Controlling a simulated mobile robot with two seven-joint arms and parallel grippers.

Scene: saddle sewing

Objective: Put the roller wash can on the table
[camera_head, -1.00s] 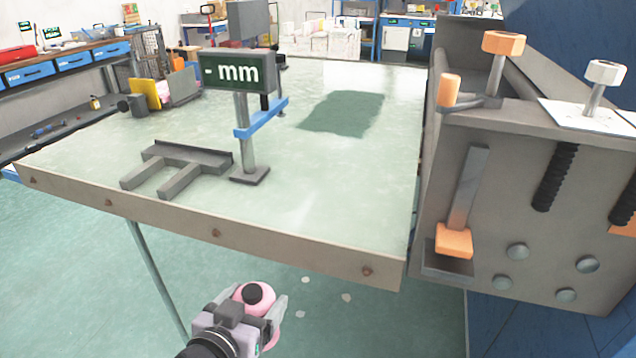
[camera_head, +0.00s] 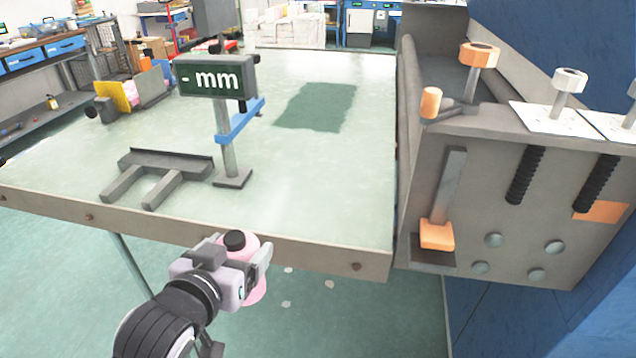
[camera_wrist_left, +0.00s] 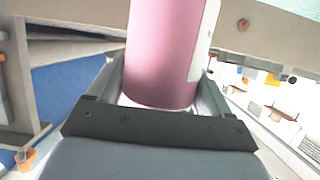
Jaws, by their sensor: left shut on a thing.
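The pink roller wash can (camera_head: 252,290) with its black cap is held in my left gripper (camera_head: 248,258), in the lower middle of the head view. In the left wrist view, the can (camera_wrist_left: 163,50) stands between the two fingers, which are shut on it. The can appears upright, in front of the table's near edge, with its cap overlapping that edge in the picture. The pale green table (camera_head: 330,180) spans the middle of the head view. My right gripper is not in view.
A height gauge (camera_head: 228,150) with a "mm" display stands on the table, beside a grey forked bracket (camera_head: 160,175). A large grey machine block (camera_head: 480,200) with orange knobs borders the table on the right. The table's front right area is clear.

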